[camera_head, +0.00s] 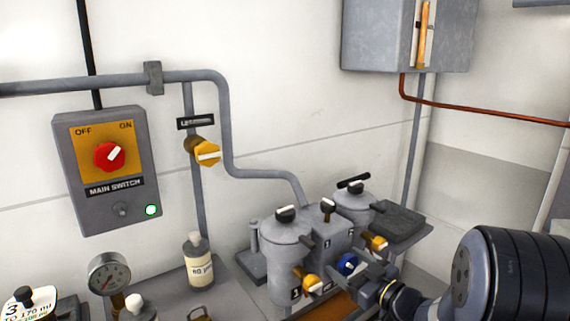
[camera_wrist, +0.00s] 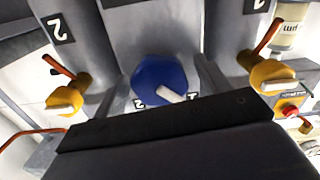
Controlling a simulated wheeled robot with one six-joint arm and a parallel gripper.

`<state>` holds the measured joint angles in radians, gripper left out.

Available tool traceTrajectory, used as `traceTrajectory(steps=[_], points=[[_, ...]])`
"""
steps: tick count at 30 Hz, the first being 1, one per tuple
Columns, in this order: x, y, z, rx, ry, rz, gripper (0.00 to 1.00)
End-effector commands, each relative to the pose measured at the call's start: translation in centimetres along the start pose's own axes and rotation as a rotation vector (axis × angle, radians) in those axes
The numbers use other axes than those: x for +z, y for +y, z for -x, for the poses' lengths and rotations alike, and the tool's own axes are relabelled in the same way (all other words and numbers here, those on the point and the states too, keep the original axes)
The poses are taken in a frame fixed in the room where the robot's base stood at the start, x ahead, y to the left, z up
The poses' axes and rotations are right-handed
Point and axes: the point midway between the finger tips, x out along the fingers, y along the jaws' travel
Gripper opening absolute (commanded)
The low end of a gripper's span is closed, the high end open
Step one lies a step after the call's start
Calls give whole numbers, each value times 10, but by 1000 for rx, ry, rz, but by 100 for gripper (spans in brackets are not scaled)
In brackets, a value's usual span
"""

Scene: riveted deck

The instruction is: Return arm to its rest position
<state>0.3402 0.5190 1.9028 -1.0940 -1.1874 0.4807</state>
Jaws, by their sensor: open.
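My arm (camera_head: 500,275) reaches in from the right in the head view. Its gripper (camera_head: 372,282) is close to a blue knob (camera_head: 347,264) on the front of a grey two-tank unit (camera_head: 327,236). In the wrist view the blue knob (camera_wrist: 160,80) with a white pointer sits just beyond the dark gripper body (camera_wrist: 180,125). The pointer lies between the marks 1 and 2, toward the 1. My gripper is open and nothing shows held in it. I cannot tell whether it touches the knob; its fingertips are partly hidden.
Yellow valves (camera_head: 310,283) and (camera_head: 376,242) flank the blue knob closely. A labelled bottle (camera_head: 199,265) and a gauge (camera_head: 109,274) stand at the left. The main switch (camera_head: 109,156) points toward ON, its green lamp lit. A wall cabinet (camera_head: 385,38) hangs above.

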Motion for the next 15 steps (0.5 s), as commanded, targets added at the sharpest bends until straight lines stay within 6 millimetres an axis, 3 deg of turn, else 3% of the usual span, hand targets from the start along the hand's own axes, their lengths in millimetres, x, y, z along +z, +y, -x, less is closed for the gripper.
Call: traceTrajectory(steps=[9, 15], points=[[-4, 1, 0, 0, -1, -270, 72], [0, 2, 7, 3, 0, -345, 72]])
